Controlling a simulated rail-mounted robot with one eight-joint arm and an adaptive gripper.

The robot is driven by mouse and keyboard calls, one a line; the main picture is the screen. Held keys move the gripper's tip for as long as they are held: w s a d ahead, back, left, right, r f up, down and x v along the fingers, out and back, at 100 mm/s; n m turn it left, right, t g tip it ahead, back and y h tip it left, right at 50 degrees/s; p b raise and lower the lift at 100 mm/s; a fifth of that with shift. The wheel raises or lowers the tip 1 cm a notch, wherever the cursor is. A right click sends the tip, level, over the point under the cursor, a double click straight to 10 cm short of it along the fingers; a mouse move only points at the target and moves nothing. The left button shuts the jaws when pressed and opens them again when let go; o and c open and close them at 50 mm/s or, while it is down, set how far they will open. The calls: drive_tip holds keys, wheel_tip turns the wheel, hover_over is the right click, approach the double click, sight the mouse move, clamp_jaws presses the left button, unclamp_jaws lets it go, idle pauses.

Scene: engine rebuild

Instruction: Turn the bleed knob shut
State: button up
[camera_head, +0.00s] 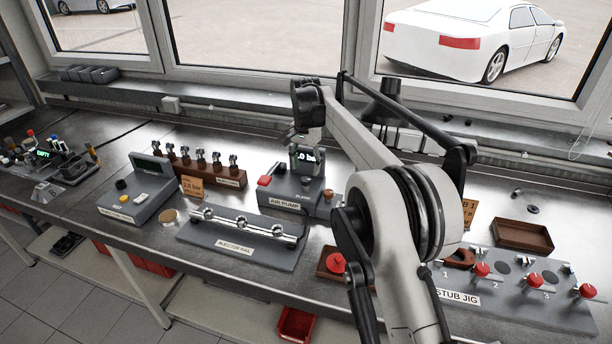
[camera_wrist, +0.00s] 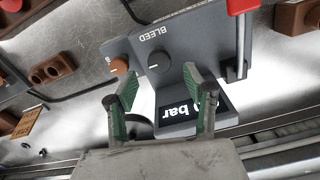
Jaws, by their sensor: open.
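The air pump (camera_head: 285,208) is a grey box on the bench, with a tilted display (camera_head: 308,158) reading in bar. In the wrist view, a dark round knob (camera_wrist: 158,62) with a white line sits beside the word BLEED on its face (camera_wrist: 185,35). A brown knob (camera_wrist: 119,65) sits at the box's edge. My gripper (camera_wrist: 161,73) is open and empty. Its green fingertips lie either side of the dark knob in the picture; I cannot tell whether they touch it. In the head view, my arm's end is over the pump's display and the dark knob is hidden.
The window frame (camera_head: 250,78) rises behind.

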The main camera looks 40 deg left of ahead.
sight(306, 179)
drive_tip(key=shift+f+p, duration=0.35)
drive_tip(key=shift+f, duration=1.9)
drive_tip(key=c, duration=1.1)
